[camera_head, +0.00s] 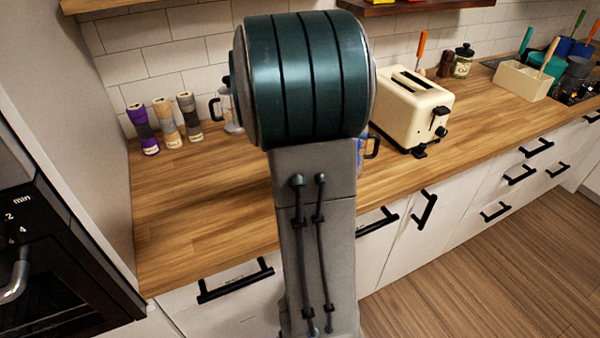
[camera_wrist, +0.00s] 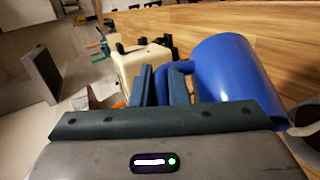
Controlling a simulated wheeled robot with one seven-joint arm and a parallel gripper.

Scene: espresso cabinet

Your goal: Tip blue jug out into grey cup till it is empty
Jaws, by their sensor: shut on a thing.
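The blue jug (camera_wrist: 235,75) fills the right of the wrist view. My gripper (camera_wrist: 162,82) has its two fingers closed around the jug's handle. In the head view my arm hides the gripper and nearly all of the jug; only a sliver of blue (camera_head: 360,143) shows at the arm's right edge. I cannot tell how far the jug is tilted or what is in it. A greyish rounded shape (camera_wrist: 306,116) at the right edge of the wrist view lies close to the jug; it may be the grey cup, but I cannot be sure.
A cream toaster (camera_head: 412,108) stands right of my arm on the wooden counter (camera_head: 190,215). Three grinders (camera_head: 165,123) and a clear vessel with a black handle (camera_head: 226,110) stand at the back left. The front left counter is clear. A utensil box (camera_head: 522,80) is far right.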

